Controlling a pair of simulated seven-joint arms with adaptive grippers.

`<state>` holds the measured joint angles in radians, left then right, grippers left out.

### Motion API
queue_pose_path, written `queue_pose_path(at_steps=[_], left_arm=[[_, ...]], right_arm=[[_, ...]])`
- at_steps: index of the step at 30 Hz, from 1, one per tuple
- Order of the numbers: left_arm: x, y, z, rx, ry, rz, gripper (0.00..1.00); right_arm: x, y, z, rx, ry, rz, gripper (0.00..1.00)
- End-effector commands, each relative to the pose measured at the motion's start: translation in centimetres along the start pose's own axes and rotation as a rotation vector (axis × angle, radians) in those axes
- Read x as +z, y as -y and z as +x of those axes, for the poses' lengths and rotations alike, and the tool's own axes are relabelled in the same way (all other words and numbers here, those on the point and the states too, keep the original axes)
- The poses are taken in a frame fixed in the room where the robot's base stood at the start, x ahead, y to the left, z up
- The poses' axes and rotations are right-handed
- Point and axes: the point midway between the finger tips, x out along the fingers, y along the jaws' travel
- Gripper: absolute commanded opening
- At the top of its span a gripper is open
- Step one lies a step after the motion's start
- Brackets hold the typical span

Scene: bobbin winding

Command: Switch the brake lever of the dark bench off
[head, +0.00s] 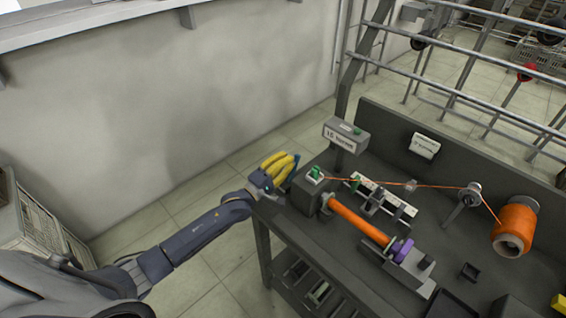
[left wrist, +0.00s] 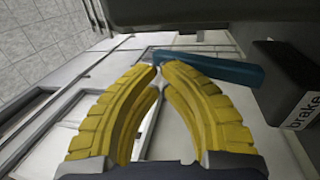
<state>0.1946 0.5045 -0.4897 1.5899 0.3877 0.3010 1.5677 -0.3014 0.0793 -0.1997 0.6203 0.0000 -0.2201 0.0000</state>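The dark bench (head: 345,240) fills the right of the head view. In the left wrist view, a teal-blue lever (left wrist: 222,68) lies across, just beyond my fingertips, beside a dark block with a white "brake" label (left wrist: 303,109). My left gripper (head: 291,160) is at the bench's left end, next to a dark box (head: 313,195). In the left wrist view its yellow fingers (left wrist: 158,68) come together at the tips, by the lever's free end. I see nothing clearly held between them; whether they touch the lever I cannot tell. My right gripper is not in view.
The bench carries an orange roller (head: 358,219), an orange spool (head: 514,227) with thread, a purple part (head: 402,250) and a sign box (head: 346,135). A metal rail frame (head: 470,60) stands behind. A grey wall (head: 200,100) and open floor lie left.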

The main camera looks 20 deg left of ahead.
Motion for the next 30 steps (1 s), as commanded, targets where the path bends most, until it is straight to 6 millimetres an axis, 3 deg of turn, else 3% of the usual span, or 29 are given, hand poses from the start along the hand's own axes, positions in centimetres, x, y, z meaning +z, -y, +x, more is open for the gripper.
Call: queue_pose_path(at_steps=[23, 30], left_arm=[[-0.10, -0.05, 0.80, 0.005, -0.001, 0.000, 0.00], [0.23, -0.66, -0.05, 0.005, 0.005, -0.002, 0.00]], right_arm=[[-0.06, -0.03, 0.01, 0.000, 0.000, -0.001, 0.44], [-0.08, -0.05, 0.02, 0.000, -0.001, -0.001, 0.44]])
